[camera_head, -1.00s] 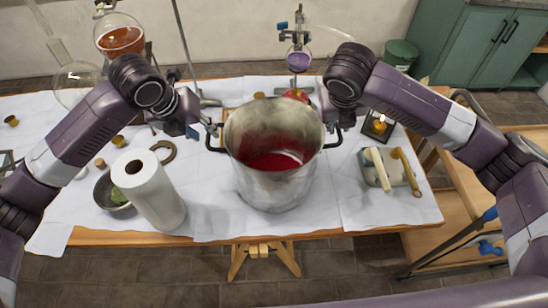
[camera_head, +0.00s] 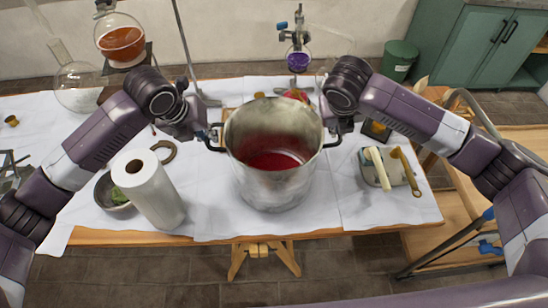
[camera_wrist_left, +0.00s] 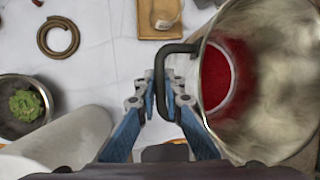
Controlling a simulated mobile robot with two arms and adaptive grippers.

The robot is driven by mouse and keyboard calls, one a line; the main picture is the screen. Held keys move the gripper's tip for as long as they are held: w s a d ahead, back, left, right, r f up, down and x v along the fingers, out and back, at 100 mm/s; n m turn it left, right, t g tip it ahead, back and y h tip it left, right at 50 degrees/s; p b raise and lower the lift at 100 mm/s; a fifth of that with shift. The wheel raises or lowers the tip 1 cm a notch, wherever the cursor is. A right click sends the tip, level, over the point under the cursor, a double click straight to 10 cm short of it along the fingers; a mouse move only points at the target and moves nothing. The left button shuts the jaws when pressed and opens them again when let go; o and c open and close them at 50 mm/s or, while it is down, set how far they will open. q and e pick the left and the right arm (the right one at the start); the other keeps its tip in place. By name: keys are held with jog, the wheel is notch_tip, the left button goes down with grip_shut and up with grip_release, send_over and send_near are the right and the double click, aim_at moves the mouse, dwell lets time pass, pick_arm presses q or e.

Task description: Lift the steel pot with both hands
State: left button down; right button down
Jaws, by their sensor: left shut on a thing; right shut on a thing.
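The steel pot (camera_head: 272,185) stands on the white-covered table in the head view, upright, with red liquid inside. It has a dark handle on each side. My left gripper (camera_head: 207,133) is at the left handle. In the left wrist view the left gripper (camera_wrist_left: 160,100) has its blue fingers on either side of the black handle (camera_wrist_left: 160,75), shut on it, with the pot's rim just to the right. My right gripper (camera_head: 336,132) is shut on the right handle, whose grip is partly hidden by the gripper.
A paper towel roll (camera_head: 150,190) and a bowl with green contents (camera_head: 112,195) stand left of the pot. A tray (camera_head: 398,178) with pale tools lies to the right. Flasks, including one of orange liquid (camera_head: 121,40), and stands are behind. The table front edge is near the pot.

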dwell(0.3)
pick_arm(q)
jog(key=shift+w+r, duration=0.15)
pick_arm(e)
jog(key=shift+w+r, duration=0.15)
pick_arm(q)
jog(key=shift+r, duration=0.1)
pick_arm(e)
jog(key=shift+r, duration=0.1)
